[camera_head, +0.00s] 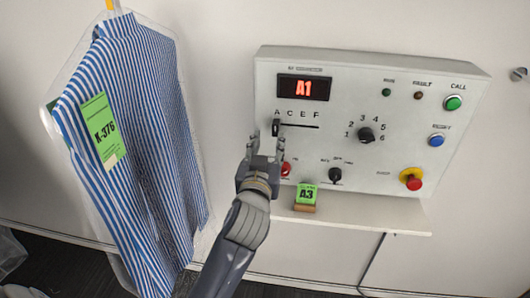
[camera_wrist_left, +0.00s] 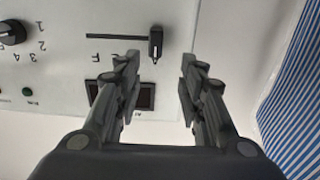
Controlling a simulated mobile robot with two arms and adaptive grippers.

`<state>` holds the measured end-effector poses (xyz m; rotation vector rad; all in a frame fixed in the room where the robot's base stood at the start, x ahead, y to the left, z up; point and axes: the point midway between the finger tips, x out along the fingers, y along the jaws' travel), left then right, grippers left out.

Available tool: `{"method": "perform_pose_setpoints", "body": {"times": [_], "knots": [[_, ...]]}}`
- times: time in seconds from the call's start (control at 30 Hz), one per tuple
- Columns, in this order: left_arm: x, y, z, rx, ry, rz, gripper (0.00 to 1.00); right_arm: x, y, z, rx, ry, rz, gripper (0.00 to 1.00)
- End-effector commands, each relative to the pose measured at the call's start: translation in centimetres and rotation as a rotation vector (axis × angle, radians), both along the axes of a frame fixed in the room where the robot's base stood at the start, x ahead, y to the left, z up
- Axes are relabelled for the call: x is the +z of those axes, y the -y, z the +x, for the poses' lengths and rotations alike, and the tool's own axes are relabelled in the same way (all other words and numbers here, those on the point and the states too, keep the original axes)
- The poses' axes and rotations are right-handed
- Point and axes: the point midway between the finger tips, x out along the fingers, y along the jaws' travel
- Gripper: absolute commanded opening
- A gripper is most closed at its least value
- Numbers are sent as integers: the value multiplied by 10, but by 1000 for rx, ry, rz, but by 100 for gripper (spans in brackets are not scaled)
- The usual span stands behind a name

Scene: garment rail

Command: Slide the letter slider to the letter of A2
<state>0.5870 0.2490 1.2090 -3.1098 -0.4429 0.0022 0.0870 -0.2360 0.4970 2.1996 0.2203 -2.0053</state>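The control panel (camera_head: 470,90) is a white box on the wall, and its red display (camera_head: 303,88) reads A1. The letter slider (camera_head: 276,127) is a black knob at the left end of its slot, under the letter A of the row A, C, E, F. My left gripper (camera_head: 266,143) is just below the knob in the head view. In the left wrist view the slider knob (camera_wrist_left: 155,42) shows between and beyond the fingertips of my left gripper (camera_wrist_left: 160,65), which stand apart with nothing between them. My right gripper is not in view.
A number dial (camera_head: 366,135) marked 1 to 6 is right of the slot. A red emergency button (camera_head: 412,180) is at the lower right. A small shelf with a green A3 tag (camera_head: 307,194) is below. A bagged striped shirt (camera_head: 140,110) hangs at the left.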

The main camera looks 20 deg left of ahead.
Motion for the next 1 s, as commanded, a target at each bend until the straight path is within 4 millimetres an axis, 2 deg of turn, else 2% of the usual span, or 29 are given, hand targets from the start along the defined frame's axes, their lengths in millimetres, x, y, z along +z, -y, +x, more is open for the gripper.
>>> {"method": "perform_pose_setpoints", "body": {"times": [0.1, 0.3, 0.83, 0.93, 1.0], "knots": [[-1, 5, -17, -1, -1, -2, 37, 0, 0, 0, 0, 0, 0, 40], [0, 8, -31, 2, 0, 0, 37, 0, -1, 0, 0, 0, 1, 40], [-1, 8, -32, 1, -2, 0, 37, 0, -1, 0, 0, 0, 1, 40], [-18, 12, -26, -11, -34, 9, 37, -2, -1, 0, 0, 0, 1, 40], [-46, 18, -19, -32, -82, 22, 37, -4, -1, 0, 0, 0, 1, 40]]}}
